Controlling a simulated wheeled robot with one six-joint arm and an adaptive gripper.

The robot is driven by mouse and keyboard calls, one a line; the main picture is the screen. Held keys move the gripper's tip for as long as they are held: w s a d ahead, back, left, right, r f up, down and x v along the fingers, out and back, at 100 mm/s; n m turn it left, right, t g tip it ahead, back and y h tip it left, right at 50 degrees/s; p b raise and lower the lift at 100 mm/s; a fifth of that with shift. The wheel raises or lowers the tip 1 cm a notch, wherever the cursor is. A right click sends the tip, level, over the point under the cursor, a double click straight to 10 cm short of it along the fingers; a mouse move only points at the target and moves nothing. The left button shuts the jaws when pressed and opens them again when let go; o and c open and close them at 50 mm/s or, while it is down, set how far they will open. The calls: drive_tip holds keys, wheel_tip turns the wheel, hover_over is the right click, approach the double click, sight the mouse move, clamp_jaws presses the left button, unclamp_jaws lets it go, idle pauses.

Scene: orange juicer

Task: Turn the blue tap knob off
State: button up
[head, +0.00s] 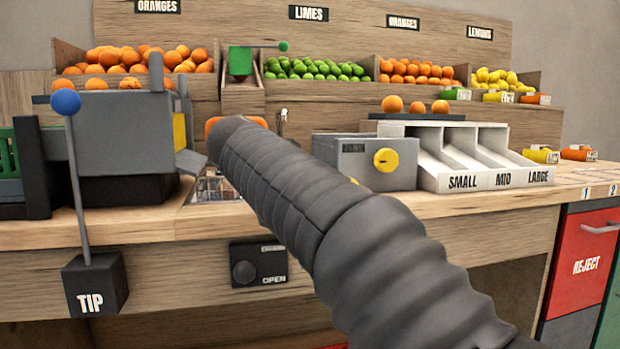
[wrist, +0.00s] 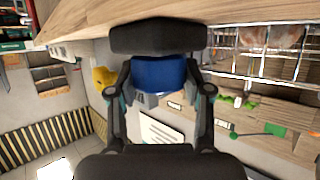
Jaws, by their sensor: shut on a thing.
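The blue tap knob (wrist: 158,73) shows in the wrist view, between the fingers of my gripper (wrist: 160,80). My gripper is shut on it, with a dark finger on each side. A dark block (wrist: 160,37) lies just beyond the knob; I cannot tell what it belongs to. In the head view my arm crosses the middle and hides both my gripper and the knob. The turn angle of the knob cannot be told from these frames.
A grey box with a yellow knob (head: 386,160) stands right of my arm. On the left are the TIP lever with its blue ball (head: 65,102) and a grey machine (head: 118,130). A wire grid (wrist: 262,40) is near my gripper in the wrist view.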

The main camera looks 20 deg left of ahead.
drive_tip(key=shift+f, duration=0.15)
idle(0.4)
drive_tip(key=o, duration=1.2)
drive_tip(key=shift+a, duration=0.1)
drive_tip(key=v, duration=1.2)
drive_tip(key=shift+a, duration=0.15)
drive_tip(key=shift+w, duration=0.1)
